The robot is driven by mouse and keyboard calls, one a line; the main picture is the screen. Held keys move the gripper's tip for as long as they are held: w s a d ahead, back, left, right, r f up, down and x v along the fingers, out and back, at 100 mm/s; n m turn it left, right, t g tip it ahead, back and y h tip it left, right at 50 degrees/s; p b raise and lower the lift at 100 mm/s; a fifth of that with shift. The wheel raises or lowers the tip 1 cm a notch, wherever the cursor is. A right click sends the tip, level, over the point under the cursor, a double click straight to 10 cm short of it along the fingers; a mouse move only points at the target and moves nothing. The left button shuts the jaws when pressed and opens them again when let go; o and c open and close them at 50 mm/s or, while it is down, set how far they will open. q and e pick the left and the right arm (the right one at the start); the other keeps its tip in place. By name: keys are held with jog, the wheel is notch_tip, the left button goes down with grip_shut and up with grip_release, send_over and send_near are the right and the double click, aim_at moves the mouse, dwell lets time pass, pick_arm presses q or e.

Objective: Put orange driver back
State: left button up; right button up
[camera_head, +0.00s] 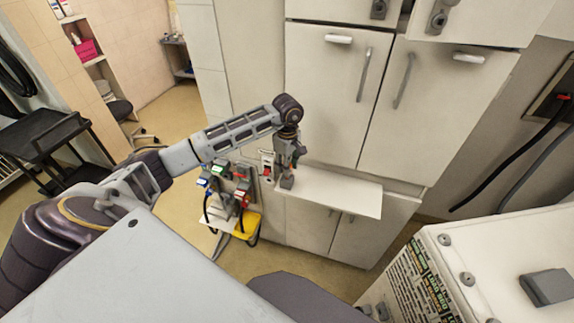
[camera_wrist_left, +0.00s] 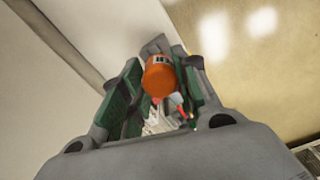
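My left gripper (camera_head: 287,182) points down over the left end of a white shelf in the head view. In the left wrist view its green-padded fingers (camera_wrist_left: 160,92) stand on both sides of the orange driver (camera_wrist_left: 160,77). The driver's round handle end faces the camera, and the fingers appear closed on it. Its lower part is hidden. My right gripper is not in view.
The white shelf (camera_head: 340,193) is bare, in front of pale cabinets (camera_head: 330,95). A white machine (camera_head: 500,260) stands at the lower right. A dark cart (camera_head: 45,135) is at the left.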

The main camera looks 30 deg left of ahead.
pick_arm(q)
jog(key=o, duration=0.5)
jog(key=shift+c, duration=0.2)
notch_tip(320, 180, up, 12)
dwell(0.6)
dwell(0.5)
